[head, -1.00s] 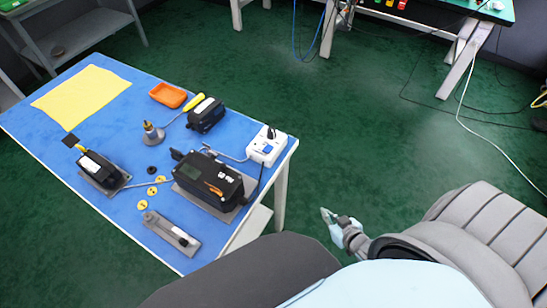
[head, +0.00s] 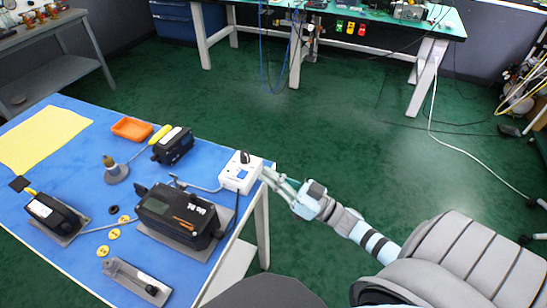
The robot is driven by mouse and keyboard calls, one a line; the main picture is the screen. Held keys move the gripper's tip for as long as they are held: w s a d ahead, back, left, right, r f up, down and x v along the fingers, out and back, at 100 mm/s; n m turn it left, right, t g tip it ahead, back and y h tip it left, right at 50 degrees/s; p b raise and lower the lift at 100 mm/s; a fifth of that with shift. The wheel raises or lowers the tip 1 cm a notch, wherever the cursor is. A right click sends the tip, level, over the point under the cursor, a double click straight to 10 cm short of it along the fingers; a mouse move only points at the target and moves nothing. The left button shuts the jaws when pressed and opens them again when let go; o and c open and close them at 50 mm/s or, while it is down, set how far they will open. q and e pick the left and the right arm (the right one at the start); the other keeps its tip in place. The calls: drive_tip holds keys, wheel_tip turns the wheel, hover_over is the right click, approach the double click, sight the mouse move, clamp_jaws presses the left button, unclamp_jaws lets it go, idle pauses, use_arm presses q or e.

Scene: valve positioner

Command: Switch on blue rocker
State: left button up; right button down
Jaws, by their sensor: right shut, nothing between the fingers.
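The white socket box (head: 229,183) sits at the right edge of the blue table. A small blue rocker (head: 241,174) shows on its top, beside a black plug (head: 244,157). My right gripper (head: 267,174) comes in from the right with its fingers shut and empty. Its tips are at the right end of the socket box, close to the rocker; I cannot tell whether they touch the box. My left gripper is not in view.
A black positioner box (head: 178,215) stands just left of the socket box, with a cable running near it. A smaller black device (head: 173,146), an orange tray (head: 132,129) and a yellow cloth (head: 45,138) lie farther away. Green floor is open to the right.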

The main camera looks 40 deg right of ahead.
sight(249, 180)
drive_tip(key=w+a, duration=0.1)
drive_tip(key=w+a+f, duration=0.1)
drive_tip(key=w, duration=0.1)
drive_tip(key=w+a+b, duration=0.1)
drive_tip(key=w, duration=0.1)
drive_tip(key=shift+w+a+f, duration=0.15)
drive_tip(key=shift+w+f, duration=0.05)
drive_tip(key=shift+s+f, duration=0.1)
drive_tip(key=shift+f, duration=0.15)
drive_tip(key=shift+a+f+n+b, duration=0.1)
drive_tip(key=shift+f+n+b, duration=0.35)
drive_tip(key=shift+b, duration=0.2)
drive_tip(key=shift+s+a+n+y, duration=0.1)
drive_tip(key=shift+n+y, duration=0.2)
drive_tip(key=shift+n, duration=0.15)
wheel_tip(249, 180, up, 5)
drive_tip(key=p, duration=0.5)
drive_tip(key=b+v, duration=0.1)
drive_tip(key=v, duration=0.9)
drive_tip(key=shift+f+b, duration=0.25)
drive_tip(key=shift+b, duration=0.15)
